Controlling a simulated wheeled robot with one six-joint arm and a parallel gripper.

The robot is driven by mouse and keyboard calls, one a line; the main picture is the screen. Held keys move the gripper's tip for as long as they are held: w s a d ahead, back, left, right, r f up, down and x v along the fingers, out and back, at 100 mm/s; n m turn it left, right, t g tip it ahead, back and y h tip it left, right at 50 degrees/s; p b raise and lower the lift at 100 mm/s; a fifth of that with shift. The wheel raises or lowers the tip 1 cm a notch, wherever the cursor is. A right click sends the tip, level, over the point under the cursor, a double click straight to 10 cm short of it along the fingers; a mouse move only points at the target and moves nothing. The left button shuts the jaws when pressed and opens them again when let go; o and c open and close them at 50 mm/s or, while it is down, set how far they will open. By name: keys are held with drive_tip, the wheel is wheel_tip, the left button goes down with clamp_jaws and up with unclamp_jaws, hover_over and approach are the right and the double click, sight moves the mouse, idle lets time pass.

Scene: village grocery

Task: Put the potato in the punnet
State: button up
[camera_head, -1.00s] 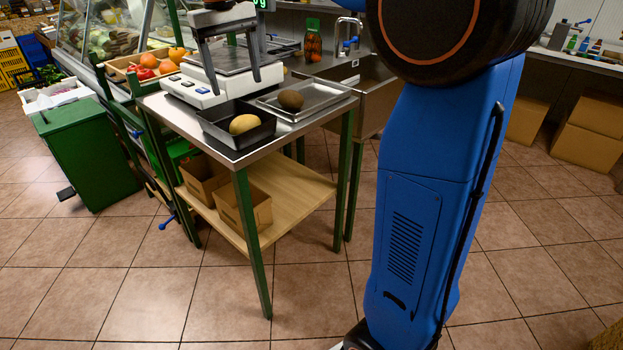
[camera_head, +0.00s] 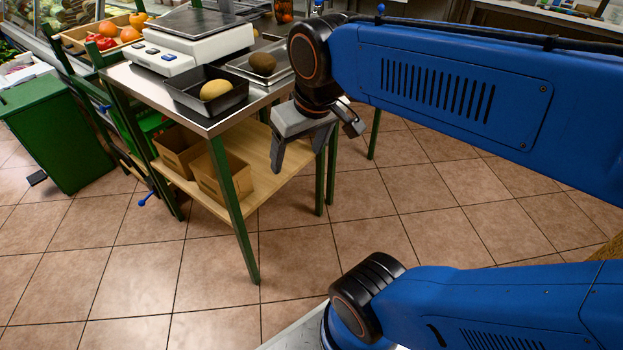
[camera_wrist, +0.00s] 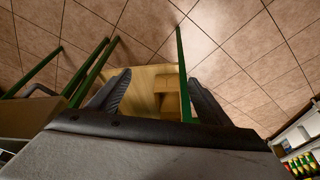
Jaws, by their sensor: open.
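A yellowish oval potato (camera_head: 214,89) lies inside a black open tray, which looks like the punnet (camera_head: 190,103), at the front of the metal-topped table. A brown round item (camera_head: 262,64) lies on a shallow metal tray just behind and to the right; I cannot tell what it is. My gripper (camera_head: 316,150) is open and empty, off the right front of the table and apart from the potato and punnet. In the wrist view my gripper's open fingers (camera_wrist: 158,97) point down past the table's lower shelf, with nothing between them. The potato and punnet do not show there.
A white scale (camera_head: 190,45) stands behind the punnet. The metal tray (camera_head: 240,66) sits beside it. Cardboard boxes (camera_head: 220,178) stand on the wooden lower shelf (camera_head: 270,180). A green bin (camera_head: 60,135) is at left. The tiled floor in front is clear.

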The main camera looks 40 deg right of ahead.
drive_tip(key=s+f, duration=0.4)
drive_tip(key=f, duration=0.1)
drive_tip(key=shift+d+t, duration=0.2)
drive_tip(key=shift+t, duration=0.2)
